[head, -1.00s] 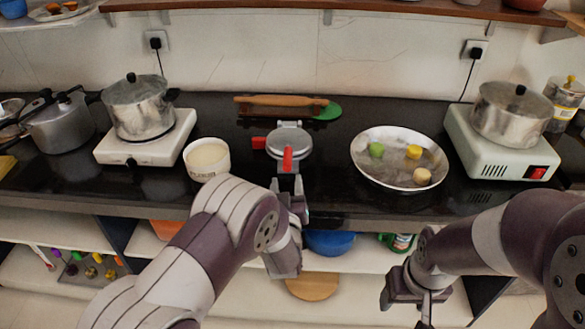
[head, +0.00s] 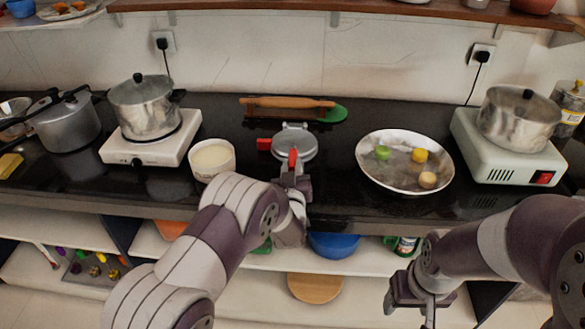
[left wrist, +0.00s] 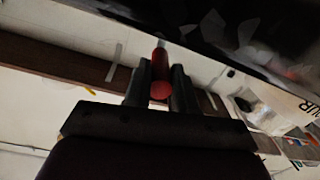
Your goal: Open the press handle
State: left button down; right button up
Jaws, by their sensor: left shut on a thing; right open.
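The press (head: 296,142) is a round grey metal plate on the dark counter, near the middle of the head view. It has a red handle (head: 293,157) at its front and a red piece at its left side. Its plate looks flat. My left gripper (head: 296,180) is in front of the press. In the left wrist view its two dark fingers are shut on the red handle (left wrist: 160,72), which sits between them. My left arm partly hides the front of the press. My right gripper (head: 407,294) is open and empty, in front of the counter at lower right.
A white bowl (head: 212,160) stands just left of the press, near my left arm. A wide pan (head: 375,176) with small round pieces is to the right. A rolling pin (head: 290,103) lies behind. Pots on white stoves (head: 154,153) stand left and right.

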pick_arm(q)
jog(key=r+g+p, duration=0.1)
jog(key=r+p, duration=0.2)
jog(key=w+r+g+p, duration=0.1)
jog(key=r+p, duration=0.2)
jog(key=p, duration=0.1)
jog(key=w+r+g+p, duration=0.1)
jog(key=r+p, duration=0.2)
jog(key=p, duration=0.1)
jog(key=shift+g, duration=0.3)
jog(key=w+r+g+p, duration=0.3)
jog(key=w+r+p, duration=0.1)
jog(key=p, duration=0.9)
jog(key=shift+w+a+r+p, duration=0.15)
jog(key=shift+r+p, duration=0.1)
jog(key=shift+p, duration=0.15)
